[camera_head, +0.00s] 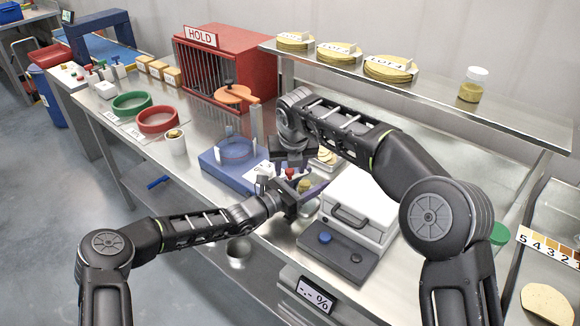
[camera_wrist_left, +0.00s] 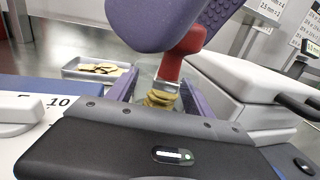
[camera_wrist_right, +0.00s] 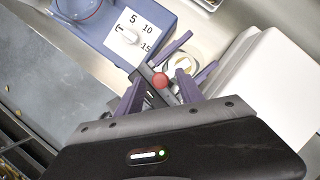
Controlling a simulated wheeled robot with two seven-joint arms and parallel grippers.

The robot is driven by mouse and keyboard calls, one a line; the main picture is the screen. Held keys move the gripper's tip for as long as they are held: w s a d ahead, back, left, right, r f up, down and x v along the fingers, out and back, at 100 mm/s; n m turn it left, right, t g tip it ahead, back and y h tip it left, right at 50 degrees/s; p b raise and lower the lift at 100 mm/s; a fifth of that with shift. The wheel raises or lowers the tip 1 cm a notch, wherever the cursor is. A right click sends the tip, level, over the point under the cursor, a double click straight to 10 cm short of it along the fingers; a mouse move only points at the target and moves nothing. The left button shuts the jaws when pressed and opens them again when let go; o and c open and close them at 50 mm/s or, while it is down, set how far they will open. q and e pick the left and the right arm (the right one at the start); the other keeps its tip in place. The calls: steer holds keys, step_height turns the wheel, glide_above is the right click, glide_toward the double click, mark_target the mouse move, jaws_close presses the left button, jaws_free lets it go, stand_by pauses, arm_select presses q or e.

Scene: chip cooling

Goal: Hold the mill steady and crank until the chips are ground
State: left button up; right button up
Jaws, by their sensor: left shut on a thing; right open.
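The mill (camera_head: 304,186) is a small clear jar of yellow chip pieces with a red knob (camera_head: 290,173) on its crank. It stands between the blue machine and the white box. My left gripper (camera_head: 297,198) is shut around the mill's jar; its purple fingers flank the jar (camera_wrist_left: 160,99) in the left wrist view. My right gripper (camera_head: 292,163) is open just above the mill. In the right wrist view its fingers lie either side of the red knob (camera_wrist_right: 160,80); contact cannot be told. In the left wrist view its purple finger (camera_wrist_left: 150,22) partly hides the crank.
The blue machine (camera_head: 225,170) with a dial stands left of the mill, the white lidded box (camera_head: 365,205) right. A metal tray of chips (camera_wrist_left: 95,70) lies behind. A percent display (camera_head: 315,296) is at the front edge. A raised shelf (camera_head: 420,88) runs along the back.

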jaws_close()
stand_by(0.4)
